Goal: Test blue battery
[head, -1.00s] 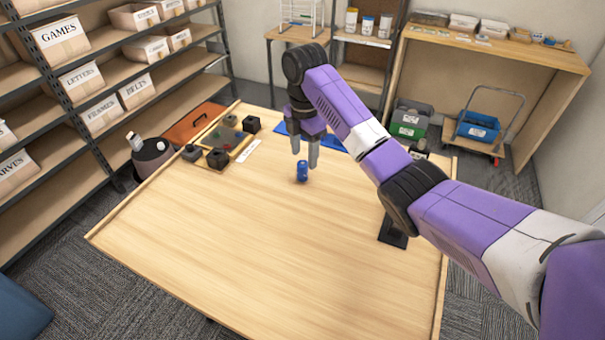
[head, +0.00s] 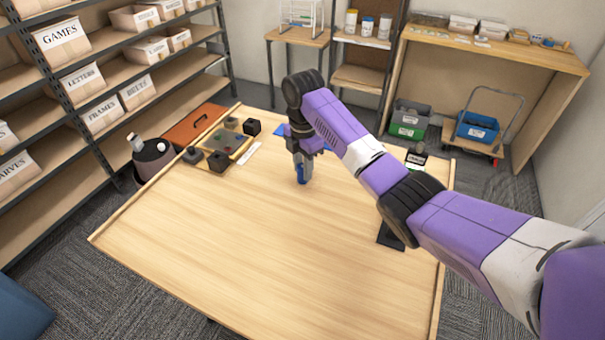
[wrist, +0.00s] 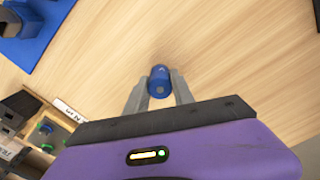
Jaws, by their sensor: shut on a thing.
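The blue battery (head: 301,175) stands on the wooden table (head: 250,240), toward its far side. My gripper (head: 302,170) is lowered over it and shut on it, one finger on each side. In the wrist view the battery (wrist: 159,80) is between the two grey fingertips of my gripper (wrist: 159,88), its rounded top facing the camera. Whether its base touches the table is hard to tell. A black device with a small display (head: 416,158) stands at the table's right side, partly hidden by my arm.
A wooden tray (head: 240,152) with several black blocks and small coloured pieces lies at the far left, beside a white label strip (head: 249,153). A blue mat (wrist: 45,30) lies behind my gripper. The front and middle of the table are clear.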

